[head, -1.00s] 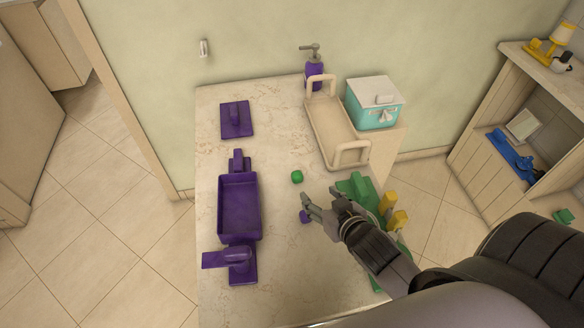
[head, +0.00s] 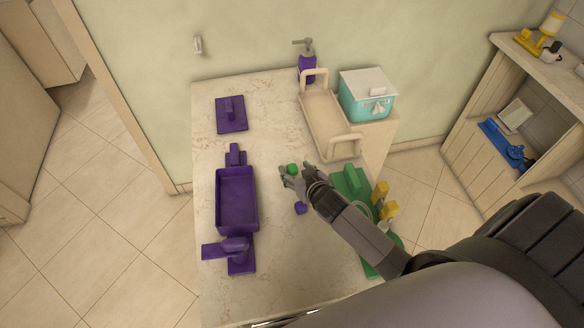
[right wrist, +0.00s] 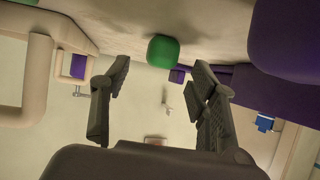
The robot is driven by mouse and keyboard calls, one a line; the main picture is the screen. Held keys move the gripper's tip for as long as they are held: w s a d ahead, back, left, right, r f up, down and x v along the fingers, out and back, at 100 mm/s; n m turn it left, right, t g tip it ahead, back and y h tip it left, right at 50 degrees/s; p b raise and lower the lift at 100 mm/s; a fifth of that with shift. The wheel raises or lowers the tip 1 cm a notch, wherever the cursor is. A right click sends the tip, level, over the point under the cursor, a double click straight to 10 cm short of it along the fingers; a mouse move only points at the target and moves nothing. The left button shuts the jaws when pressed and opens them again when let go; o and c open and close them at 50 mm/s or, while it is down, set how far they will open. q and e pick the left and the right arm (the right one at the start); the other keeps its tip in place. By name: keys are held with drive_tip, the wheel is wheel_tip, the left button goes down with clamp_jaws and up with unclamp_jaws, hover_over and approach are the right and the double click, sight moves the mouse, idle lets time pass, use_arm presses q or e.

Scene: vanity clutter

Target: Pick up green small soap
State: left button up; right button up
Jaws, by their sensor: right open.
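The small green soap (head: 292,168) lies on the marble counter. In the right wrist view the green soap (right wrist: 163,51) shows at the top middle, beyond and roughly between my fingertips. My right gripper (head: 294,175) is at the soap in the head view, its fingers spread apart. In the right wrist view the open right gripper (right wrist: 165,82) has nothing between its fingers. A small purple soap (head: 301,208) lies on the counter just below my right gripper. My left gripper is not in view.
A purple tray (head: 222,200) and purple pieces are on the counter's left. A beige handled tray (head: 327,122), a teal box (head: 366,104) and a purple dispenser (head: 306,68) stand at the back. A green item (head: 351,181) with yellow parts is right, under my arm.

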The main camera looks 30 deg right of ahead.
drive_tip(key=shift+x, duration=1.15)
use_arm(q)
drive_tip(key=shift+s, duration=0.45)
use_arm(e)
drive_tip(key=shift+c, duration=0.4)
drive_tip(key=c, duration=1.1)
